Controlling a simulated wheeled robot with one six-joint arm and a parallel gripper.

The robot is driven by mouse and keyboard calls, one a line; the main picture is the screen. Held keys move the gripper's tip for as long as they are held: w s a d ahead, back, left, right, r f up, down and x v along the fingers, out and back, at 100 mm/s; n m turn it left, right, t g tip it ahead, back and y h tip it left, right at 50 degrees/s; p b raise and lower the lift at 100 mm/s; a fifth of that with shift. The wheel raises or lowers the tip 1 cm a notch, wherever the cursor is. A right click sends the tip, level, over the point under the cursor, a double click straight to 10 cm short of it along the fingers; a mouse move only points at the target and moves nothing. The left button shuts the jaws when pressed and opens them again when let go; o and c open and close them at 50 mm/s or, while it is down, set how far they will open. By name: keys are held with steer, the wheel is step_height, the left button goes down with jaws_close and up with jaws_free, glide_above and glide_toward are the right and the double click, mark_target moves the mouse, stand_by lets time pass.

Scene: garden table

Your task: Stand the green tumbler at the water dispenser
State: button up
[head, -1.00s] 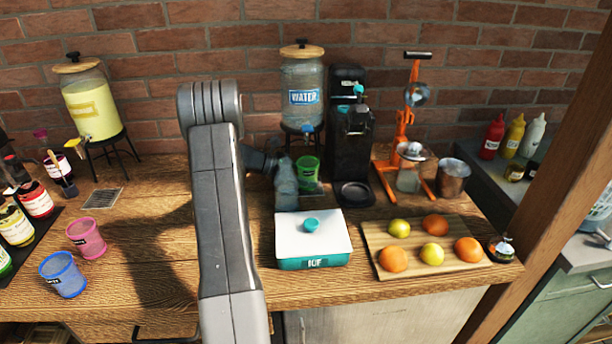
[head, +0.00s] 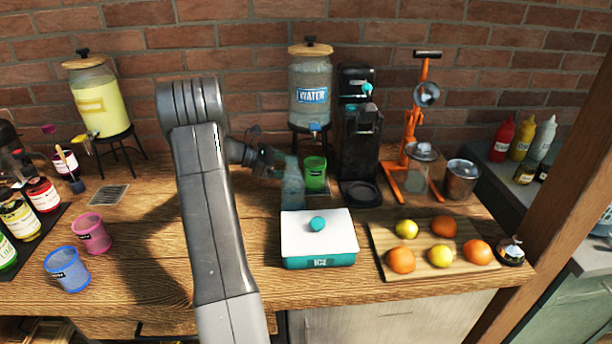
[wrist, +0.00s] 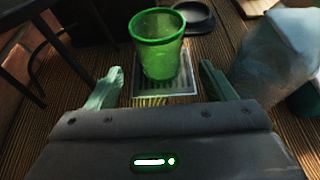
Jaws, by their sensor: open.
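The green tumbler (head: 315,175) stands upright below the tap of the water dispenser (head: 309,75). In the wrist view the tumbler (wrist: 158,45) stands on a slotted metal drip tray (wrist: 165,90), toward its far end. My gripper (head: 277,169) is left of the tumbler in the head view. In the wrist view its two fingers (wrist: 159,78) are spread, with nothing between them, and the tumbler is just beyond their tips. A translucent bluish bottle (head: 293,188) stands in front of the gripper tips and partly hides them.
The bottle (wrist: 275,60) is close to my right finger in the wrist view. Dark stand legs (wrist: 50,40) are at the left. A white-lidded ice box (head: 318,240) is in front, and a black machine (head: 359,140) stands right of the tumbler.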

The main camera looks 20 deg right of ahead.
steer(key=shift+v, duration=2.25)
